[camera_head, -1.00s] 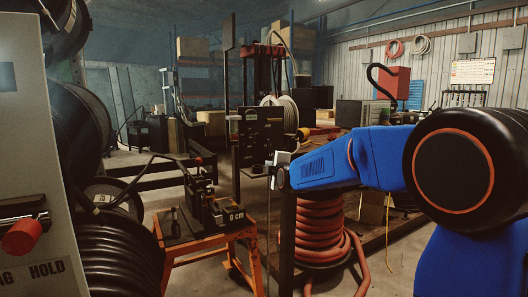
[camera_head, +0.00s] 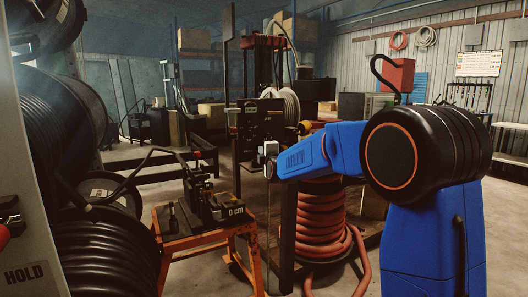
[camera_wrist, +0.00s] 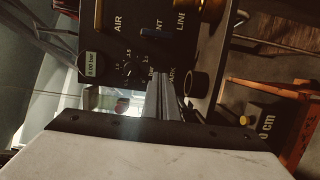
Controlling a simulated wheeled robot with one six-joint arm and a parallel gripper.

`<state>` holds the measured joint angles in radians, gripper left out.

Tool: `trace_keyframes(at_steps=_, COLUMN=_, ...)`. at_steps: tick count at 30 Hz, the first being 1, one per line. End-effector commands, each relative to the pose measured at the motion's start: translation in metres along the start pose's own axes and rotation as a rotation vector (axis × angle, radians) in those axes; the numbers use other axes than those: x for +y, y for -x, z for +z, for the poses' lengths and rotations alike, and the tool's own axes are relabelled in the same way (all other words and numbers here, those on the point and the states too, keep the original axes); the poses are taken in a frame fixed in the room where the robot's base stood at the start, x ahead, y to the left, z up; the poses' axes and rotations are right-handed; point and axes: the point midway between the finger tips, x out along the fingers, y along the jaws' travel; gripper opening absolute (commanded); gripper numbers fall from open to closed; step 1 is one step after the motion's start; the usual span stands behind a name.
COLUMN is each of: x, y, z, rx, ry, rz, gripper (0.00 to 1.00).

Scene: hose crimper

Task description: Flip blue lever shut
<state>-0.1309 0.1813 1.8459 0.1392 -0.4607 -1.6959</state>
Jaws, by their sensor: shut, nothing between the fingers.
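A small dark-blue lever (camera_wrist: 158,33) sits beside the partly hidden label, lying across the picture. A yellow lever (camera_wrist: 98,18) is beside AIR. My gripper (camera_wrist: 163,80) is shut and empty, its fingers pointing at the panel below the blue lever in the picture. I cannot tell whether they touch the panel. In the head view my gripper (camera_head: 269,150) is small, in front of the black panel (camera_head: 262,118); the lever is not distinguishable there.
A round dial (camera_wrist: 131,70) and a brass fitting (camera_wrist: 214,8) are on the panel. In the head view, an orange stand (camera_head: 205,238) with a black machine (camera_head: 215,200) is at left, and a coiled red hose (camera_head: 318,220) lies below my arm. Cable reels crowd the left edge.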

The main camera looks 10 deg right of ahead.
Motion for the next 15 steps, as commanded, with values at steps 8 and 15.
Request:
trace_keyframes(at_steps=8, x=-0.002, y=-0.048, z=0.000, rx=0.000, ry=0.000, rz=-0.001, gripper=0.00)
trace_keyframes(at_steps=15, x=-0.001, y=-0.084, z=0.003, rx=-0.002, ry=0.000, rz=-0.001, gripper=0.00)
